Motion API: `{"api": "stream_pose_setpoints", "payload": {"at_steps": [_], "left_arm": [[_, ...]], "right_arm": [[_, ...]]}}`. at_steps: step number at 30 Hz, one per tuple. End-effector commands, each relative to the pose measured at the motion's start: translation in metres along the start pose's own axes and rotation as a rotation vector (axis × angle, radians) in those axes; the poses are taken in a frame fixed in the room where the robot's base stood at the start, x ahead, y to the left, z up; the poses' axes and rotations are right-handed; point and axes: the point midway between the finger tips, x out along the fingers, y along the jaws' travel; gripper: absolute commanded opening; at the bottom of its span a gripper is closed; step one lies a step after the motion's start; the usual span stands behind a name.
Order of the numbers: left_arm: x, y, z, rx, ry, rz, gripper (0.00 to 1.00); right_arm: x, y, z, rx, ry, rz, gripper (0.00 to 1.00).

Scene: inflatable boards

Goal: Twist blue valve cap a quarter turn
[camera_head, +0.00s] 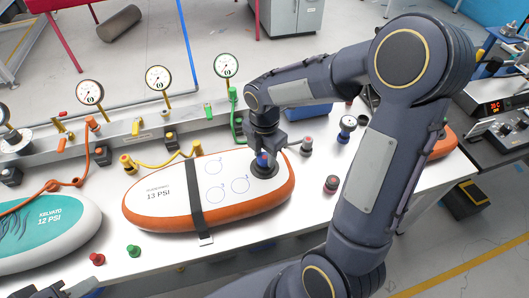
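A blue valve cap (262,160) sits on a dark round valve at the right end of a white inflatable board (170,195) with an orange edge, marked 13 PSI. My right gripper (266,156) points down over the cap, with its fingers on either side of it. The fingers and the arm hide part of the cap, and I cannot tell whether the fingers touch it. A black strap (194,195) crosses the board. Only the tip of my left gripper (80,288) shows at the bottom left edge, away from the board.
A teal board (75,222) lies at the left. Gauges such as this one (158,78) stand along the back rail with colored hoses. A red cap (97,259) and green cap (134,251) stand at the front. A dark red-topped knob (331,184) stands right of the board.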

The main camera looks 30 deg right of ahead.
Motion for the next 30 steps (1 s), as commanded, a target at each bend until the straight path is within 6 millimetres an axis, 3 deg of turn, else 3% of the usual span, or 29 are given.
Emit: {"api": "stream_pose_setpoints", "payload": {"at_steps": [5, 8, 16, 26, 30], "left_arm": [[0.0000, 0.0000, 0.0000, 0.000, 0.000, 0.000, 0.36], [0.0011, -0.0005, 0.0006, 0.000, 0.000, 0.000, 0.36], [0.0061, -0.0028, 0.0031, 0.000, 0.000, 0.000, 0.36], [0.0061, -0.0028, 0.0031, 0.000, 0.000, 0.000, 0.36], [0.0089, -0.0041, 0.0045, 0.000, 0.000, 0.000, 0.36]], "right_arm": [[-0.0002, 0.0000, 0.0000, 0.000, 0.000, 0.000, 0.16], [0.0003, 0.0000, 0.0001, 0.036, 0.000, 0.000, 0.15], [0.0003, 0.0002, 0.0000, 0.394, 0.000, 0.001, 0.15], [-0.0002, 0.0001, 0.0001, 0.446, 0.000, 0.001, 0.15], [0.0006, 0.0005, -0.0002, 0.593, -0.001, 0.002, 0.15]]}}
